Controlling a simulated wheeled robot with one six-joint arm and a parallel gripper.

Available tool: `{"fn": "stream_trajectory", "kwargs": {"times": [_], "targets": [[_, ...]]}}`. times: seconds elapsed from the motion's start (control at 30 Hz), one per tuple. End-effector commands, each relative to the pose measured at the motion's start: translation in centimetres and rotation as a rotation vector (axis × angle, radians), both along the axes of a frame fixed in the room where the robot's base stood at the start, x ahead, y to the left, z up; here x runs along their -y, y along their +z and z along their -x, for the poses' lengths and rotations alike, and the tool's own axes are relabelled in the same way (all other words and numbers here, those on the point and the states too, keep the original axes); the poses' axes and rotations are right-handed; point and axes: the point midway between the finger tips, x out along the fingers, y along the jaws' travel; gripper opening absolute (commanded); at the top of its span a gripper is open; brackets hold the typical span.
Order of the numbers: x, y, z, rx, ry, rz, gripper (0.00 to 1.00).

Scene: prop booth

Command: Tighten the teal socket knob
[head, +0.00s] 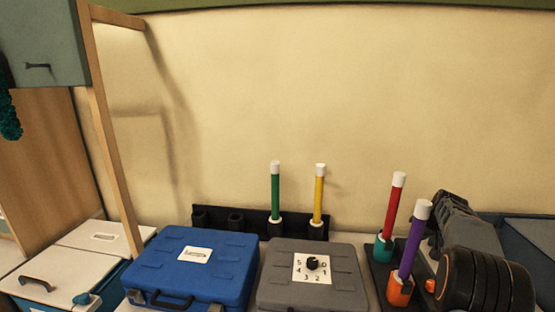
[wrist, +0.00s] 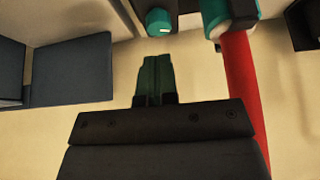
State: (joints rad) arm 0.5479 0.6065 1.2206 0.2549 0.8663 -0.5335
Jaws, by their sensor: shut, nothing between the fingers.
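The teal knob (wrist: 158,22) with a white mark shows at the top of the wrist view, left of the teal socket (wrist: 214,12) that holds a red stick (wrist: 244,90). In the head view the teal socket (head: 384,248) stands at the right with the red stick (head: 395,205) upright in it; I cannot make out its knob there. My gripper (wrist: 154,60) is shut and empty, its green fingertips pointing toward the teal knob with a gap between them in the picture. The gripper's fingers cannot be made out in the head view.
An orange socket (head: 399,290) with a purple stick (head: 415,240) stands just in front. A grey case (head: 275,290) with a number dial and a blue case (head: 210,270) lie to the left. A black rack (head: 256,229) behind holds green and yellow sticks.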

Motion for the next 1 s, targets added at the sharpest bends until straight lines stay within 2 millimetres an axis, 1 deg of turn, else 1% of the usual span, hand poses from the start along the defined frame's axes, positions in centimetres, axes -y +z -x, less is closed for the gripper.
{"fn": "stream_trajectory", "kwargs": {"times": [0.27,0.5,0.7,0.8,1.0], "targets": [[0.0,-1.9,0.0,-0.001,0.0,0.0,0.0],[0.0,-4.7,0.0,0.0,0.0,0.0,0.0],[0.0,-6.5,0.0,-0.001,0.0,-0.001,0.0],[0.0,-6.9,0.0,0.0,0.0,0.0,0.0],[0.0,-7.0,0.0,-0.001,0.0,-0.001,0.0]]}}
